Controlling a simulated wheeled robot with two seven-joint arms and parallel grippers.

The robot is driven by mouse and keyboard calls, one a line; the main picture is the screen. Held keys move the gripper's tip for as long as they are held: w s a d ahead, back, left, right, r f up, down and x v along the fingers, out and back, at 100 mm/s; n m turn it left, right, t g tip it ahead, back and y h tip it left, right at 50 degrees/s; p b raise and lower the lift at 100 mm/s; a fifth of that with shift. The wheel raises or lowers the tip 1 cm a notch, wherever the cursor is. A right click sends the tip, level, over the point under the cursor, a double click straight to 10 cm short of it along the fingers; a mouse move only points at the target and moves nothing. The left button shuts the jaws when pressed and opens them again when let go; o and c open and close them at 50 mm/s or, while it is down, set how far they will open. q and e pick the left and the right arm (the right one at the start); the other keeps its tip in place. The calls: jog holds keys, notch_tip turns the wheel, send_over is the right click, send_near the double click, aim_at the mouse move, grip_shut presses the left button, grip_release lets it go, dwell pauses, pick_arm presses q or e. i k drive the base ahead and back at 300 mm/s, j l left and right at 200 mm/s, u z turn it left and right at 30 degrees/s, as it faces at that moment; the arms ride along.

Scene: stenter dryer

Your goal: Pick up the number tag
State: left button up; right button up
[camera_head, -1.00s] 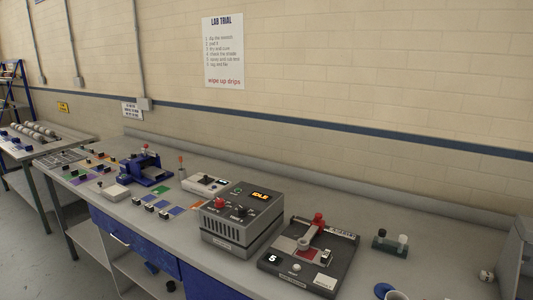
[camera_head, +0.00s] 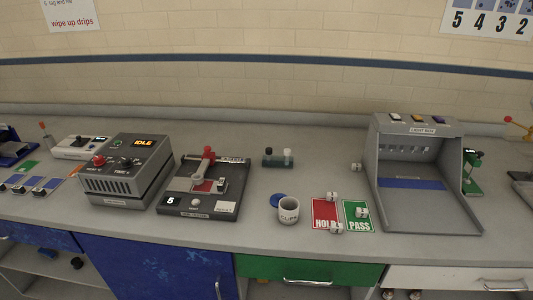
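Several small white blocks with dark marks too small to read may be number tags. One block (camera_head: 333,197) is at the top of the red HOLD card (camera_head: 323,214), and another block (camera_head: 337,228) is at its lower right edge. A third block (camera_head: 361,212) is on the green PASS card (camera_head: 355,222). A further block (camera_head: 356,167) sits on the bench left of the light box (camera_head: 425,135). I cannot tell which one is the number tag. Neither of my grippers is in view.
A white cup (camera_head: 289,211) and blue disc (camera_head: 278,200) stand left of the cards. A dark tester (camera_head: 205,185) showing 5 and a grey IDLE box (camera_head: 128,168) are further left. Bench (camera_head: 265,235) is clear in front of the cup.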

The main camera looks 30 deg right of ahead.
aim_at(331, 195)
jog(key=z, duration=1.45)
